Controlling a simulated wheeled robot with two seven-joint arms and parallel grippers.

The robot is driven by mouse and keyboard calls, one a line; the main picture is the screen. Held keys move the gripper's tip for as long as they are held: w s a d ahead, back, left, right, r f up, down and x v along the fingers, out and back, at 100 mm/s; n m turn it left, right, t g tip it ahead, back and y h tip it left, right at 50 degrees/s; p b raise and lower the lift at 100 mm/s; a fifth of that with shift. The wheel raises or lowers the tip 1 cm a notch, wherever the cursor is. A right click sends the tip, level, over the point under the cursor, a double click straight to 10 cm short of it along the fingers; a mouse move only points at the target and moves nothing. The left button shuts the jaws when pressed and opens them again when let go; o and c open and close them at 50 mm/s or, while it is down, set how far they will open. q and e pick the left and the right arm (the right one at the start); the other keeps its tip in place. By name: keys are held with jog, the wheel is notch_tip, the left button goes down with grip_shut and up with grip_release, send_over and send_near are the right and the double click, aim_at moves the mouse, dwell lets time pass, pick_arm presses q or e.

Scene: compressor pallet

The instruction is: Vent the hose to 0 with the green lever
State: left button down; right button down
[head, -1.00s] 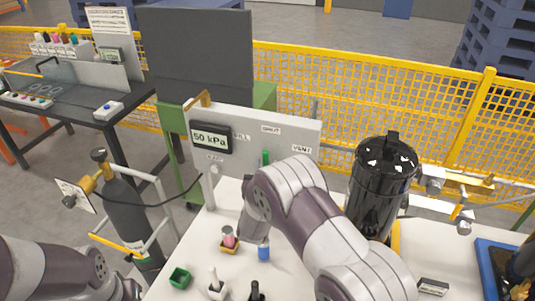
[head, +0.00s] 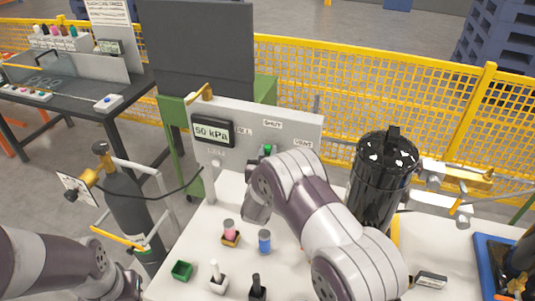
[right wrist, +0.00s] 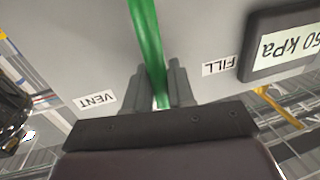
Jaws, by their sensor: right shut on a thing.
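The green lever (right wrist: 148,40) runs between my right gripper's fingers in the right wrist view. Its end points between the FILL label (right wrist: 221,67) and the VENT label (right wrist: 96,100). My right gripper (right wrist: 163,88) is shut on it. In the head view only a bit of green (head: 266,149) shows above my right arm, which hides the fingers and most of the lever. The gauge (head: 212,132) on the grey panel (head: 235,160) reads 50 kPa. My left arm is at the lower left; its fingers are not in view.
A black tank (head: 383,180) stands right of my right arm. A dark gas cylinder (head: 128,210) with a thin hose stands left of the white table. Small coloured holders, such as a green one (head: 181,271), and a blue cylinder (head: 264,240) stand in front.

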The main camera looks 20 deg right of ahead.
jog(key=s+d+f+m+h+b, duration=0.1)
jog(key=s+d+f+m+b, duration=0.2)
jog(key=b, duration=1.5)
jog(key=shift+s+d+f+m+t+h+b, duration=0.5)
jog(key=shift+d+m, duration=1.1)
jog(key=shift+m, duration=2.2)
jog(key=shift+s+r, duration=0.1)
jog(key=shift+r, duration=0.15)
jog(key=c, duration=1.1)
grip_release()
jog(key=shift+s, duration=0.1)
jog(key=b+v, duration=0.1)
jog(key=v, duration=1.1)
jog(key=shift+s+a+b, duration=0.15)
jog(key=shift+s+b, duration=0.1)
jog(key=shift+b, duration=0.05)
